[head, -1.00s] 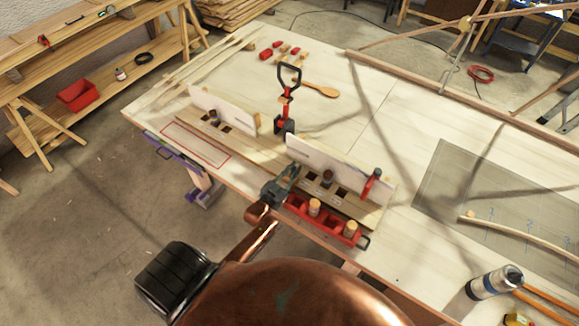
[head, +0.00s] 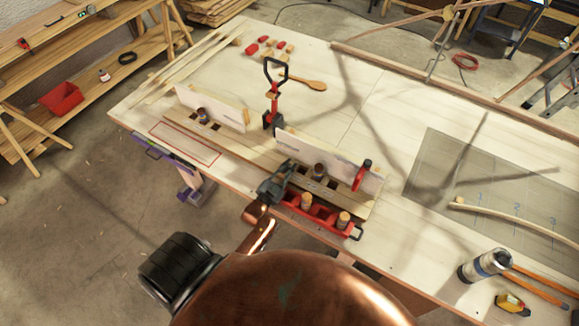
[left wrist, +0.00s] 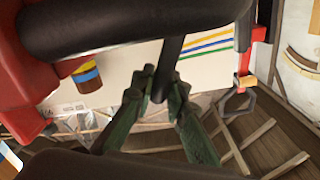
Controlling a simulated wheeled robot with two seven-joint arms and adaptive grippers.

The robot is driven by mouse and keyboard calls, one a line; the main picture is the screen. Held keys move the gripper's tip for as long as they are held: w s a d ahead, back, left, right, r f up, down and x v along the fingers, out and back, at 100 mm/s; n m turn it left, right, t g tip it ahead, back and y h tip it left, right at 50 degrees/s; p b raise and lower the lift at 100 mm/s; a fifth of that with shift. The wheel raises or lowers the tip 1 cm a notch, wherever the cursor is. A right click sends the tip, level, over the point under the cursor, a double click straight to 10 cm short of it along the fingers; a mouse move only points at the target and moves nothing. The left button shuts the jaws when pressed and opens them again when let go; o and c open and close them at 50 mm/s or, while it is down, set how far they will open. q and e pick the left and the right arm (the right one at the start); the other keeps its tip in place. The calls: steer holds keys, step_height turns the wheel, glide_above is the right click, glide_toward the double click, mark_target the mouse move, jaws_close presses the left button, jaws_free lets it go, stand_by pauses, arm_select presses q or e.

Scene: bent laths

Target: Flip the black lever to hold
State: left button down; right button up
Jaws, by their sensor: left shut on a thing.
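My left gripper (head: 286,171) is at the front edge of the bench, by the left end of a red tray-like fixture (head: 318,214). In the left wrist view its two green fingers (left wrist: 160,92) are shut around a thin black bar, which looks like the black lever (left wrist: 170,62). The bar runs up from the fingertips toward a thick black tube (left wrist: 130,25). In the head view the gripper hides the lever, and no hold mark can be read. My right gripper is not in view.
Upright white boards (head: 330,160) stand just behind the gripper. A red clamp with a black loop handle (head: 274,72) rises behind them. Wooden pegs (head: 306,201) stand in the red fixture. A grey mat (head: 460,165) and a metal flask (head: 485,265) lie to the right.

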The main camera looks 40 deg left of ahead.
arm_select(q)
steer(key=c, duration=1.9)
jaws_free()
steer(key=shift+c, duration=0.2)
steer(key=shift+o, duration=0.3)
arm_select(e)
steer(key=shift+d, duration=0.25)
arm_select(q)
steer(key=shift+s, duration=0.1)
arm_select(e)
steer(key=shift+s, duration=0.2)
arm_select(q)
steer(key=s+d, duration=0.1)
steer(key=s, duration=1)
steer(key=shift+s, duration=0.4)
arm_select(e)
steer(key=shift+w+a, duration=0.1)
